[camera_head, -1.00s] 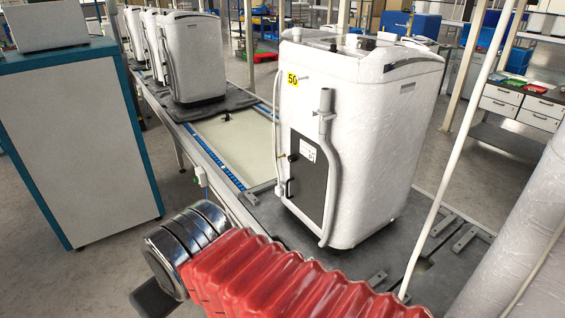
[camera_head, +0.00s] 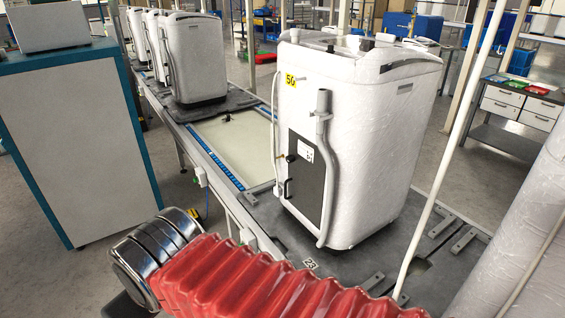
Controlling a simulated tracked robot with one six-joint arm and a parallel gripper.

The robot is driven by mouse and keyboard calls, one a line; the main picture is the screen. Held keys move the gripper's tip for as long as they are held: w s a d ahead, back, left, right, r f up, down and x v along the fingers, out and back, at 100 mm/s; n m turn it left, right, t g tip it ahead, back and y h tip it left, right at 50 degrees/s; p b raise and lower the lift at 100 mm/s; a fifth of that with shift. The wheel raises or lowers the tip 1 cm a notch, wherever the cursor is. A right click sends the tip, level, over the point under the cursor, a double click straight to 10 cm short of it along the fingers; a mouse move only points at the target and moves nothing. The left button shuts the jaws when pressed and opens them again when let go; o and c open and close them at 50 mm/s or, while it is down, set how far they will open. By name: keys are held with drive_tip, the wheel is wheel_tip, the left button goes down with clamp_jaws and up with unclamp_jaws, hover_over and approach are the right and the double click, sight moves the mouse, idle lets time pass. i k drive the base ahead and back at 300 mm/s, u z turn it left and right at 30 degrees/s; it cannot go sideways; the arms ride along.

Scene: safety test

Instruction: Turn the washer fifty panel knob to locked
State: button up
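The washer (camera_head: 370,130) marked with a yellow 50 tag (camera_head: 290,81) stands upright on the line. Its dark front panel (camera_head: 308,185) faces left and carries a white label. A small black knob (camera_head: 291,158) with a yellowish tip pointing left sits at the panel's upper left edge. A black handle (camera_head: 286,188) is below it. The knob's exact setting is too small to read. My arm, with a red bellows sleeve and a metal joint, crosses the bottom, in front of and below the washer. My gripper's fingers do not show.
A grey-white hose (camera_head: 323,150) runs down beside the panel. A white slanted pole (camera_head: 450,150) stands right of the washer. A teal-edged cabinet (camera_head: 75,150) is at left. More washers stand behind on the conveyor (camera_head: 235,140). A plastic-wrapped column (camera_head: 520,240) is at lower right.

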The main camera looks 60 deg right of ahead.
sight(291, 158)
drive_tip(key=i, duration=1)
